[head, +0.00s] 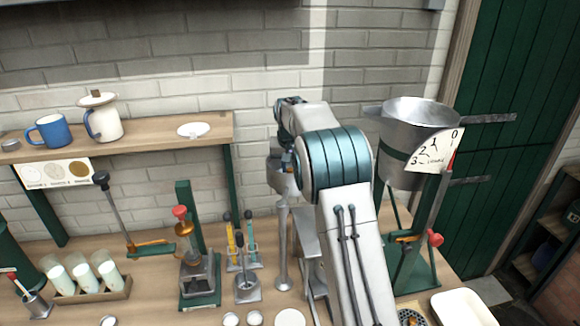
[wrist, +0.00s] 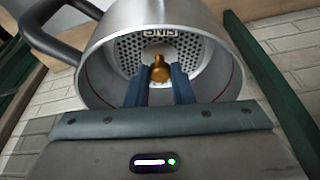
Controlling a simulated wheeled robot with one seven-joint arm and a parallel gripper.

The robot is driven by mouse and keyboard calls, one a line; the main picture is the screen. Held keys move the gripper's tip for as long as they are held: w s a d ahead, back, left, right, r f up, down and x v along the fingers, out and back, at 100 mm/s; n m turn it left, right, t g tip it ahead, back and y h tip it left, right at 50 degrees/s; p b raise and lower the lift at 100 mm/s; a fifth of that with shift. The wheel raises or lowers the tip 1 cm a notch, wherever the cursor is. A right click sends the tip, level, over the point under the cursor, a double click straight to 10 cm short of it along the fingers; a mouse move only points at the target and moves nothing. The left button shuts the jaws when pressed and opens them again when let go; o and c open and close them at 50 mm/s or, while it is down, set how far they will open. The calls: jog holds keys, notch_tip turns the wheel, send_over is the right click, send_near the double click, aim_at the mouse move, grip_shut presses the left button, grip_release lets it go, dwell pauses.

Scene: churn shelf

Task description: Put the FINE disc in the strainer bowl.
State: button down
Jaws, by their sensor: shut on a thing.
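In the wrist view, a grey perforated disc (wrist: 190,50) with a brass knob (wrist: 160,69) shows inside the mouth of a round metal bowl (wrist: 228,65). The lettering on the disc is too small and turned for me to read. My gripper (wrist: 160,78) is shut on the knob, one blue finger at each side. The bowl's wall surrounds the disc in this view; whether the disc touches the bottom is unclear. The bowl has a dark handle at upper left. In the head view, my fingertips and the held disc are hidden by my arm.
A large metal vessel (head: 415,145) with a scale card (head: 434,151) is on a green stand at right. Another perforated disc (head: 411,316) lies near the stand's foot, beside a white tray (head: 462,308). A lever press (head: 198,275) and tool holder (head: 246,286) stand left of my arm.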

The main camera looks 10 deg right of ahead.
jog(key=c, duration=1.3)
grip_release()
jog(key=shift+f, duration=0.15)
jog(key=shift+r, duration=0.3)
jog(key=d+b+v, duration=0.1)
jog(key=b+v, duration=0.1)
jog(key=v, duration=0.9)
jog(key=s+r, duration=0.4)
jog(key=s, duration=0.9)
jog(key=s+f, duration=0.3)
jog(key=s, duration=0.6)
jog(key=s+f+n, duration=0.1)
jog(key=s+f, duration=0.3)
jog(key=s, duration=0.5)
jog(key=s+f+n+t, duration=0.1)
jog(key=s+f, duration=0.3)
jog(key=s, duration=0.6)
jog(key=shift+a+f+y, duration=0.15)
jog(key=shift+a+y, duration=0.05)
jog(key=shift+y, duration=0.1)
